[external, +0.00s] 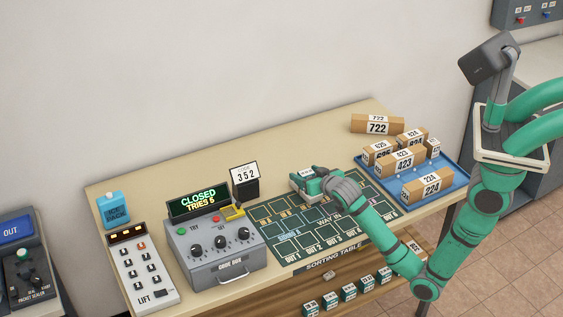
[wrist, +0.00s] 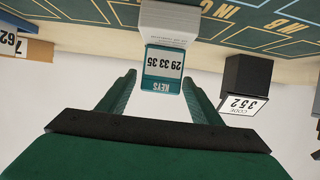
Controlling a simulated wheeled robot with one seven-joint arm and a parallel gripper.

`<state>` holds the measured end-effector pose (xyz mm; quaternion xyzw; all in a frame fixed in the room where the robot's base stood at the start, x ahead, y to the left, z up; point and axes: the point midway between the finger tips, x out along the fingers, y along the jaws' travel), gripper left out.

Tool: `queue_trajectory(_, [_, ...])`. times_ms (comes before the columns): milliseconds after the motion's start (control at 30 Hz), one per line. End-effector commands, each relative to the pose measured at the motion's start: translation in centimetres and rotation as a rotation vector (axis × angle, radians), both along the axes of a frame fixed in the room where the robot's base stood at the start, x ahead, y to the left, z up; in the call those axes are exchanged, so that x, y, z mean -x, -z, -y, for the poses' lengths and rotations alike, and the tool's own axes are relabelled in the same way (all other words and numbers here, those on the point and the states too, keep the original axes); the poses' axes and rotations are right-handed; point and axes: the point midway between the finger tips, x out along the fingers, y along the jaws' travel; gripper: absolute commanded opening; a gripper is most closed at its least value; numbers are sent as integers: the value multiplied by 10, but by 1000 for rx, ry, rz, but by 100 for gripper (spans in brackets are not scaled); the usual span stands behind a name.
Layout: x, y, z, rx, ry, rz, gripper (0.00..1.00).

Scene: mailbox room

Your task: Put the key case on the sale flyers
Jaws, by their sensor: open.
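The key case (wrist: 164,68) is teal with a white label reading KEYS 29 33 35, upside down in the wrist view. It appears to rest against the top of a pale stack with printed lines, probably the sale flyers (wrist: 174,22), which stands on the dark green mat. My gripper (wrist: 159,76) is open, with one finger on each side of the key case and visible gaps to it. In the external view my gripper (external: 309,184) is low over the mat and hides much of both things.
The code stand (external: 245,181) marked 352 and a grey control box (external: 216,246) reading CLOSED stand left of my gripper. A blue tray (external: 444,198) of parcels is at the right, with parcel 722 (external: 377,124) behind it. The table's back middle is clear.

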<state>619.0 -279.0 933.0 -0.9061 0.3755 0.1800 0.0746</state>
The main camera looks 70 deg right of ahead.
Motion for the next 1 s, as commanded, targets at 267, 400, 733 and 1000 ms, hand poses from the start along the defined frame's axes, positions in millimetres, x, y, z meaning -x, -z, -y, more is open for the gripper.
queue_trajectory(267, [9, -8, -10, 1, -2, 1, 59])
queue_trajectory(400, [26, -19, -27, 1, -3, 2, 59])
queue_trajectory(733, [66, -42, -66, 0, -2, 1, 59])
queue_trajectory(1000, [78, -49, -79, 0, -1, 0, 59])
